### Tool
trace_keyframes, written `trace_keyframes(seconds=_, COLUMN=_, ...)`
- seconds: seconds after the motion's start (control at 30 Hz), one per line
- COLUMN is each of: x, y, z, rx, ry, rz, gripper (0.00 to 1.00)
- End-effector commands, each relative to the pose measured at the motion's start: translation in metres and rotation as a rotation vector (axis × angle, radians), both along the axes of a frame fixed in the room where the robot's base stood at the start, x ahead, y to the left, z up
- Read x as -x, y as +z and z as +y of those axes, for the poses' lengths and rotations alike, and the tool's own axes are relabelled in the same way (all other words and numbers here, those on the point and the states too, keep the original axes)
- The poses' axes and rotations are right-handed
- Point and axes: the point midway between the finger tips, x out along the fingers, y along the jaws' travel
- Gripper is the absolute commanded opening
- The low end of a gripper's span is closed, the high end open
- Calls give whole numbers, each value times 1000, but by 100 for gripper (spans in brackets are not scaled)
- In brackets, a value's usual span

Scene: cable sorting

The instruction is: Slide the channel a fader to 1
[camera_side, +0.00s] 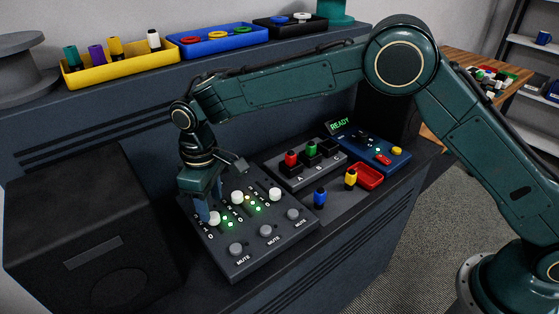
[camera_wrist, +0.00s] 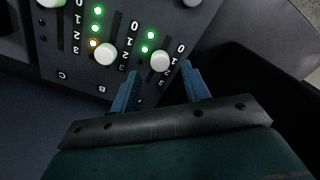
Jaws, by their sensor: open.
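The dark fader panel (camera_side: 272,250) lies on the desk, with three white fader caps in side-by-side slots marked 0 to 3. The channel A fader cap (camera_side: 214,218) is the leftmost in the side view and the rightmost in the wrist view (camera_wrist: 160,61). Its exact mark is hard to read. My gripper (camera_side: 209,203) is over that slot, pointing down. Its blue fingers are open, one to each side of the cap in the wrist view (camera_wrist: 160,71), with gaps showing. I cannot tell whether the tips reach down to cap height. The A letter is hidden.
The neighbouring middle fader cap (camera_wrist: 105,54) is close by, and the third cap (camera_side: 275,194) is farther right in the side view. Mute knobs (camera_side: 265,231) line the panel's front. A black box (camera_side: 90,230) stands left; a plug panel (camera_side: 305,165) lies right.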

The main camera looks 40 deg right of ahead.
Motion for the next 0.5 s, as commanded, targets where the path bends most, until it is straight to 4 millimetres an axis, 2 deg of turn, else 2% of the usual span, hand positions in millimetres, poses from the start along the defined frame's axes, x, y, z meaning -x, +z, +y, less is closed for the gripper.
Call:
trace_keyframes(seconds=0.3, x=-1, y=56, z=0, rx=-2, ry=0, rz=-5, gripper=47)
trace_keyframes(seconds=0.5, x=0, y=84, z=0, rx=-1, ry=0, rz=-2, gripper=47)
